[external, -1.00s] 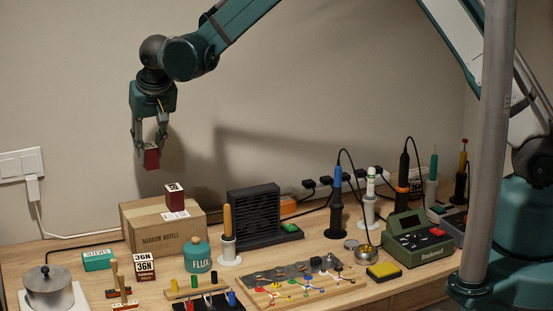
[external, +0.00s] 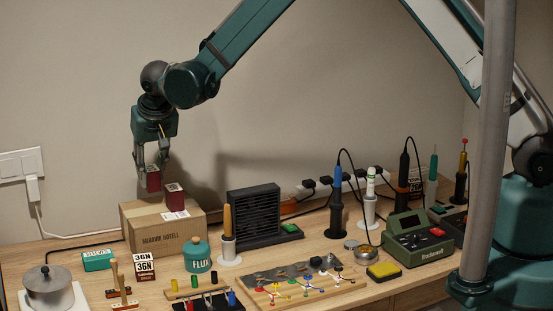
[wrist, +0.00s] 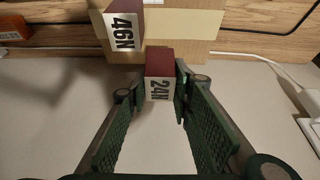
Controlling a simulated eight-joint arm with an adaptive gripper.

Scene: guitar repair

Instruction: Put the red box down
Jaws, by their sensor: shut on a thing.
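My gripper (external: 152,168) is shut on a small dark red box (external: 153,180) with a white face marked 24N, which also shows between the fingers in the wrist view (wrist: 159,72). It holds this box just above the rear left part of a cardboard carton (external: 165,241). I cannot tell whether the box touches the carton.
The wall is close behind the carton. A black slatted unit (external: 254,214) and a white holder with a wooden handle (external: 228,242) stand right of the carton. A teal flux jar (external: 197,258) stands in front, and a green box (external: 98,260) lies to the left.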

